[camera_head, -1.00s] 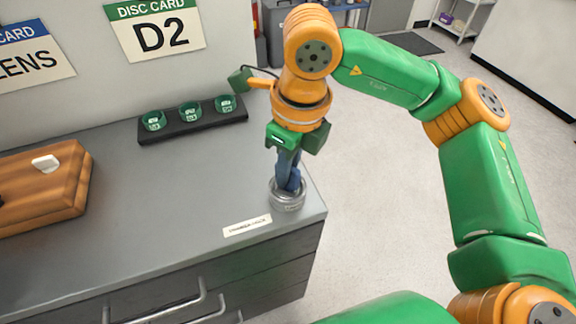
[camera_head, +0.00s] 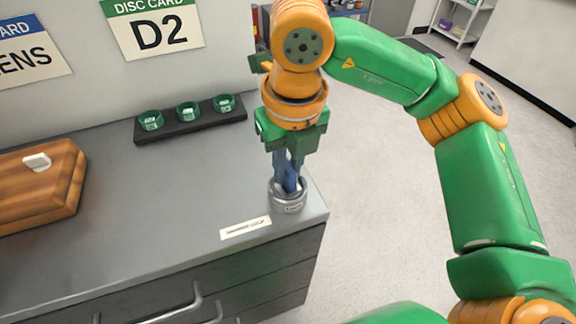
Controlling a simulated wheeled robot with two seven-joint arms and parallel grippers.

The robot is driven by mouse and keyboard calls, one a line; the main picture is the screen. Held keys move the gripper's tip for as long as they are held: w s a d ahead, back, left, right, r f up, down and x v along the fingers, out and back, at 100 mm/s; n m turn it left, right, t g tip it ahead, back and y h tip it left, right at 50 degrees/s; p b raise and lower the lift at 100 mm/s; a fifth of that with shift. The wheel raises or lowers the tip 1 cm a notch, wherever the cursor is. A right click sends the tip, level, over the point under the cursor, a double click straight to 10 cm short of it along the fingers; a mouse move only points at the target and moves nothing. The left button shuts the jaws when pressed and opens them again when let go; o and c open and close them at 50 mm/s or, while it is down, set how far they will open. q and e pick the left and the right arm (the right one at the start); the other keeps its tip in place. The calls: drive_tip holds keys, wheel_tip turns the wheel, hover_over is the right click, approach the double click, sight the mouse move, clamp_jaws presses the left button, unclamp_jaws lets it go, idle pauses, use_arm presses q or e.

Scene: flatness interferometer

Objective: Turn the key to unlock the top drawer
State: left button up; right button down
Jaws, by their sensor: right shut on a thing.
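My right gripper (camera_head: 289,187) reaches straight down over the right corner of the grey cabinet top (camera_head: 150,220). Its blue fingers are shut on the key, which they mostly hide, at a round grey metal lock (camera_head: 289,205). A white label (camera_head: 245,228) lies just left of the lock; its small text is hard to read. The top drawer's handle (camera_head: 165,312) shows on the cabinet front at the bottom of the view, and the drawer front looks flush. My left gripper is not in view.
A black rack (camera_head: 180,130) with green ring-like holders stands at the back. A wooden case (camera_head: 40,195) with a white latch is at the left. Wall cards, one reading D2 (camera_head: 160,35), hang behind. Open floor (camera_head: 385,180) lies right of the cabinet.

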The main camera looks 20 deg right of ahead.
drive_tip(key=shift+f+m+b, duration=0.1)
drive_tip(key=shift+m+b, duration=0.2)
drive_tip(key=shift+m, duration=0.2)
drive_tip(key=c, duration=1.2)
unclamp_jaws()
drive_tip(key=shift+m, duration=0.5)
drive_tip(key=shift+c, duration=0.2)
drive_tip(key=o, duration=0.5)
drive_tip(key=shift+r, duration=0.2)
drive_tip(key=r, duration=0.4)
drive_tip(key=s+r+p, duration=0.1)
drive_tip(key=r, duration=0.2)
drive_tip(key=shift+w, duration=0.1)
